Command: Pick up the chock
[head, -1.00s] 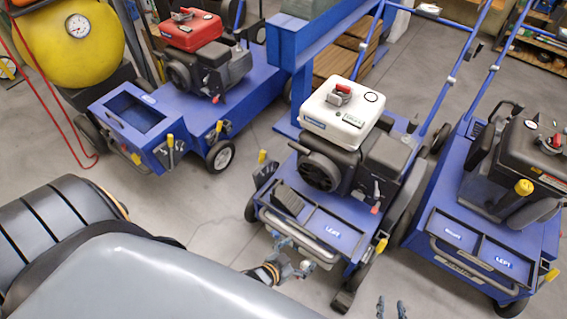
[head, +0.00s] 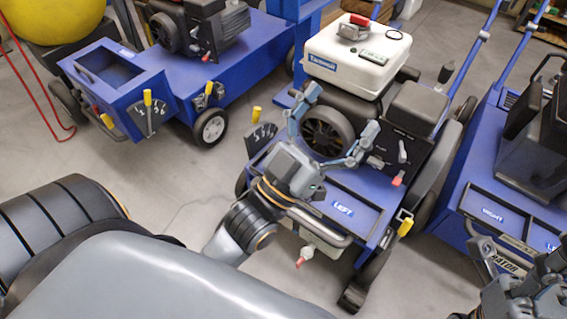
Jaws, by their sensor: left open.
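My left gripper (head: 340,112) is open, its two fingers spread above the front deck of the middle blue aerator (head: 375,210). Its fingers point toward the engine with the white tank (head: 358,56). No chock can be made out now. The left part of the front deck, where a dark ribbed wedge-like piece lay a second ago, is hidden behind my gripper. I cannot tell whether the gripper touches anything. My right gripper (head: 515,262) is at the lower right edge, partly cut off, in front of the right aerator; its jaw state is unclear.
Grey floor (head: 195,175) is clear between machines.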

